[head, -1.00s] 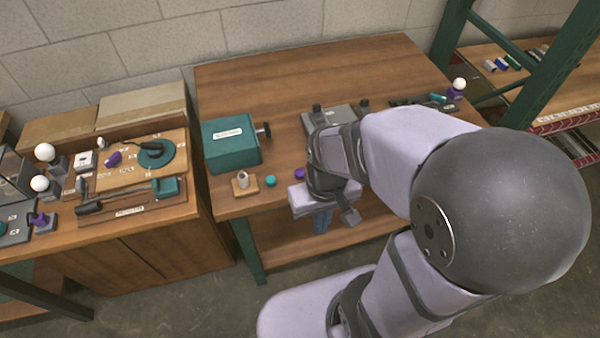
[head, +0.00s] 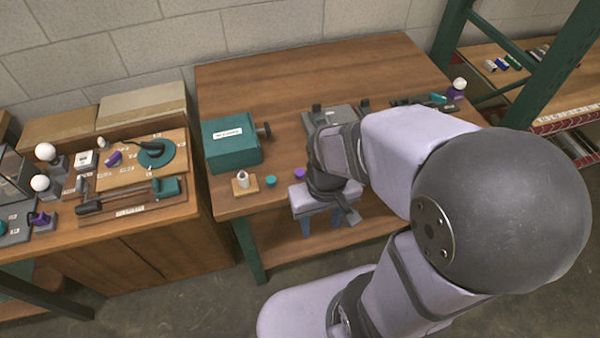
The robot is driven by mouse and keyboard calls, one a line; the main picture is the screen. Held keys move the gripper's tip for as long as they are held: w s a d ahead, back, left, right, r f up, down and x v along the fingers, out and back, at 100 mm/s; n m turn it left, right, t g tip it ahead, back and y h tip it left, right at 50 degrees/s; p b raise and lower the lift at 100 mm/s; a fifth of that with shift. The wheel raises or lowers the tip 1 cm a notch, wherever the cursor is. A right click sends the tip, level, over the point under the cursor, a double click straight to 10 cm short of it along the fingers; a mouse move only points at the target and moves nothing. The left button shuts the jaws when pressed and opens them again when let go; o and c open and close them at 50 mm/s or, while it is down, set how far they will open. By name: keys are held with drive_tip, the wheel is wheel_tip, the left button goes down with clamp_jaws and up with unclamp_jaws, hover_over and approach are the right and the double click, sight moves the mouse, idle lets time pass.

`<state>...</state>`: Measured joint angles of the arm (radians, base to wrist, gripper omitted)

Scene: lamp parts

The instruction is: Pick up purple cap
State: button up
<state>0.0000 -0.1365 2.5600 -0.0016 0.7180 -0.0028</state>
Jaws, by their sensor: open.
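A small purple cap (head: 299,174) sits on the wooden table near its front edge, with its top visible. My gripper (head: 319,223) is just to the right and in front of the cap in the picture. Its two blue-grey fingers point down and are spread apart, with nothing visible between them. The gripper's pale body shows just below the cap, and I cannot tell its exact height or distance from it.
A teal cap (head: 271,180) and a small wooden block with a light fitting (head: 243,183) stand left of the purple cap. A teal box (head: 231,143) is behind them. A grey fixture (head: 335,116) lies behind my arm. The table's back middle is clear.

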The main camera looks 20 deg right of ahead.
drive_tip(key=shift+r, duration=0.15)
drive_tip(key=n+p, duration=0.5)
drive_tip(key=n, duration=0.1)
hover_over(301, 172)
drive_tip(key=shift+f, duration=0.3)
drive_tip(key=shift+w+r+n, duration=0.1)
drive_tip(key=shift+r+n, duration=0.05)
drive_tip(key=shift+n, duration=0.55)
drive_tip(key=shift+s+n, duration=0.2)
drive_tip(key=shift+n, duration=1.2)
drive_tip(key=shift+w+f+p, duration=0.15)
drive_tip(key=shift+f+p, duration=1.15)
drive_tip(key=shift+f, duration=2.4)
